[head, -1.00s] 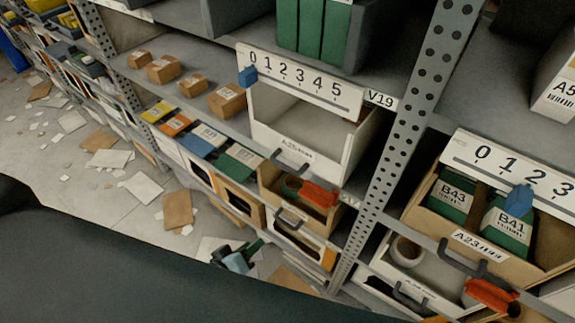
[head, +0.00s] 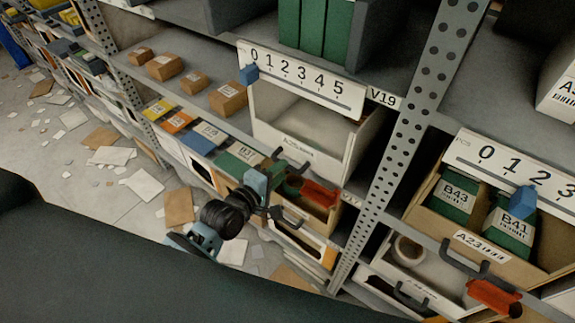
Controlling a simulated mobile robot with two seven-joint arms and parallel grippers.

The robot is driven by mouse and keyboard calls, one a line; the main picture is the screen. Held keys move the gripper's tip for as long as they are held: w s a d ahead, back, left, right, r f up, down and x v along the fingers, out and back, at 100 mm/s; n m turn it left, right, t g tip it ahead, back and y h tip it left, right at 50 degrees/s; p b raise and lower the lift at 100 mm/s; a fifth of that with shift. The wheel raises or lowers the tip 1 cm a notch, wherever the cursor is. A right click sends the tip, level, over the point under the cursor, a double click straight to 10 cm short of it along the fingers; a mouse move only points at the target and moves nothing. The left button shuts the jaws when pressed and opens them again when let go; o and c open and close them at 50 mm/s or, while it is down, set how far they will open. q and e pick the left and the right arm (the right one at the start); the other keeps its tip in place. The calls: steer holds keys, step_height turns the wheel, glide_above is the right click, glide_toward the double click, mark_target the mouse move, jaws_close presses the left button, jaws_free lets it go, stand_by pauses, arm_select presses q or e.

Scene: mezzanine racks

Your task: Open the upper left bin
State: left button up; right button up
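The upper left bin (head: 325,152) is the pale open-topped bin under the 0–5 scale, with a label on its front. I see no clear gap showing it pulled out. A dark handle (head: 299,164) is at its lower front edge. My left gripper (head: 275,190), with blue and black parts, is just left of and below that handle. It partly covers the tan bin (head: 325,222) underneath. I cannot tell whether its fingers touch the handle or are apart. My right gripper is not in view.
The number scale (head: 300,80) has a blue slider. A perforated post (head: 410,130) divides the bays. A tan bin (head: 455,235) with green boxes stands on the right. An orange-red piece (head: 320,194) sticks out below the upper left bin. Papers litter the floor (head: 110,190).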

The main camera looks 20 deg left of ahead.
arm_select(q)
steer(key=shift+x, duration=2)
jaws_close()
